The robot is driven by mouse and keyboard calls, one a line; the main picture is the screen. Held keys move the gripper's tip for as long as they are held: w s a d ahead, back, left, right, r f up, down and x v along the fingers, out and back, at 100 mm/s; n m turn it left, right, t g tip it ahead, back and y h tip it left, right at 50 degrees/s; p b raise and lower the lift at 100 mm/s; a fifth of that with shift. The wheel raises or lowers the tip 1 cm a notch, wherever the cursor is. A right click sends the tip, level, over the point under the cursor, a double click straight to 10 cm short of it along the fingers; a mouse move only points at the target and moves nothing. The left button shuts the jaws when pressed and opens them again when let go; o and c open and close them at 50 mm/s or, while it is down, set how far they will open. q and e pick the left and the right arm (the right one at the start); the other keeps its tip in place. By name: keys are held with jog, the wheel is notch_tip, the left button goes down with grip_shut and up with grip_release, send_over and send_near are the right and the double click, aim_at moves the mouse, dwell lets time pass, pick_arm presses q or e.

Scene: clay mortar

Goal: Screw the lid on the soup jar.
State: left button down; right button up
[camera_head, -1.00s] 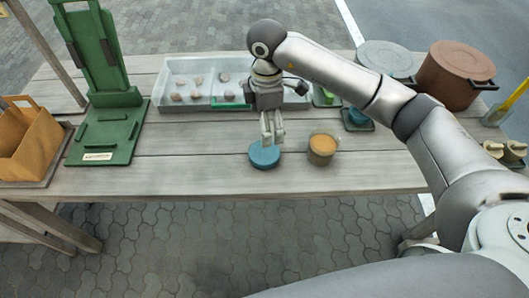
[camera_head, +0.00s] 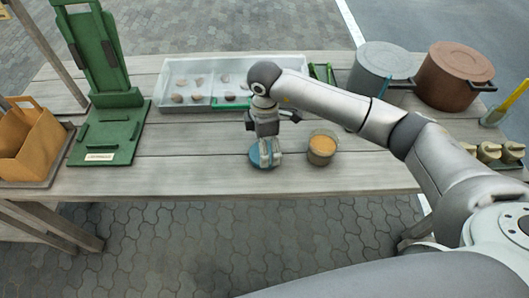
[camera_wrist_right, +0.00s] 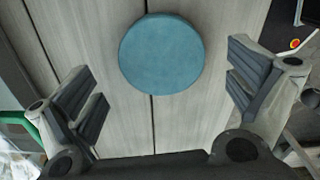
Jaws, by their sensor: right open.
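The soup jar (camera_head: 321,149) stands upright and uncovered on the table, with orange-brown soup showing at its top. The round blue lid (camera_head: 255,158) lies flat on the table to the left of the jar. My right gripper (camera_head: 266,158) points down over the lid and partly hides it in the head view. In the right wrist view, the lid (camera_wrist_right: 161,54) lies between and slightly ahead of the two open fingers of my right gripper (camera_wrist_right: 168,92), with gaps on both sides. My left gripper is not in view.
A white tray (camera_head: 160,108) with several lumps stands behind the gripper. A green stand (camera_head: 108,140) and a brown carrier (camera_head: 30,145) are at left. A grey pot (camera_head: 378,75) and a brown pot (camera_head: 452,82) stand at back right. The table front is clear.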

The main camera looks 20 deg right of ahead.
jog(key=shift+a+f, duration=0.1)
jog(key=shift+f, duration=1.45)
jog(key=c, duration=0.8)
